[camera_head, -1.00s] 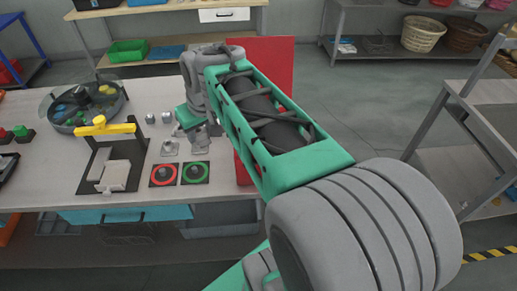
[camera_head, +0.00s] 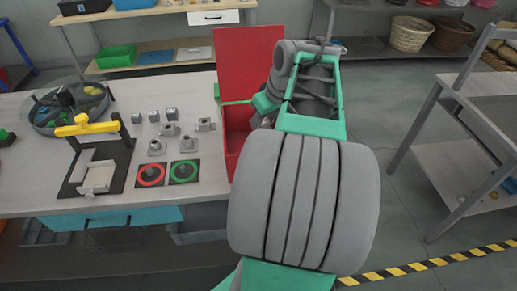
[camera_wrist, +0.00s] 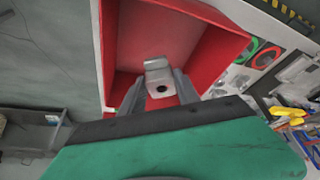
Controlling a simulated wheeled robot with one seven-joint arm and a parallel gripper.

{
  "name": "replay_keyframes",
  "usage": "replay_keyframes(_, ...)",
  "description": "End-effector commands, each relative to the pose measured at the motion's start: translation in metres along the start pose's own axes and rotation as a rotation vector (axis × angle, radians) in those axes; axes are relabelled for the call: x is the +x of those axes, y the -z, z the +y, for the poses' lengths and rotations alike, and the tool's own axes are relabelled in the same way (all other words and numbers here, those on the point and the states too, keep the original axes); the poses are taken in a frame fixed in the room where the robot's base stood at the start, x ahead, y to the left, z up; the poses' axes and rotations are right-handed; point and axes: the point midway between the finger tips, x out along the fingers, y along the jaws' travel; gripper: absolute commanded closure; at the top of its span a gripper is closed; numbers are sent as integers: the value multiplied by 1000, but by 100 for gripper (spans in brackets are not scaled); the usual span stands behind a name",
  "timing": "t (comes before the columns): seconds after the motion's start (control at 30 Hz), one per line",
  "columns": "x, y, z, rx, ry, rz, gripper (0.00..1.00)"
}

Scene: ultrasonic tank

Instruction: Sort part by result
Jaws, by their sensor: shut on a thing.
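My gripper (camera_wrist: 158,98) is shut on a grey metal part (camera_wrist: 158,70) with a dark round hole, in the wrist view. It holds the part over the open red bin (camera_wrist: 222,26), whose floor and walls show around it. In the head view the red bin (camera_head: 236,152) stands at the table's right edge, with an upright red panel behind it. My arm hides the held part and most of my fingers there. A red ring button (camera_head: 151,174) and a green ring button (camera_head: 184,172) sit left of the bin.
Several grey parts (camera_head: 187,145) and small cubes (camera_head: 154,116) lie left of the bin. A fixture with a yellow bar (camera_head: 86,126) and a round tray (camera_head: 45,120) stand further left. Open floor lies to the right, before a grey shelf rack (camera_head: 440,160).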

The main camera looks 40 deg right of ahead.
Motion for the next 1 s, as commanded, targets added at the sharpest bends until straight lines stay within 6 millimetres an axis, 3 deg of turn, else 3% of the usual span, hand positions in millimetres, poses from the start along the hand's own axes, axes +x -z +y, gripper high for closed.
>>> replay_keyframes(0.27,4,-1,0,0,-1,1,100)
replay_keyframes(0.3,4,-1,0,0,-1,1,60)
replay_keyframes(0.6,4,-2,0,0,-1,0,37)
replay_keyframes(0.87,3,-2,0,0,0,0,37)
replay_keyframes(1.0,-16,-2,1,1,-3,3,37)
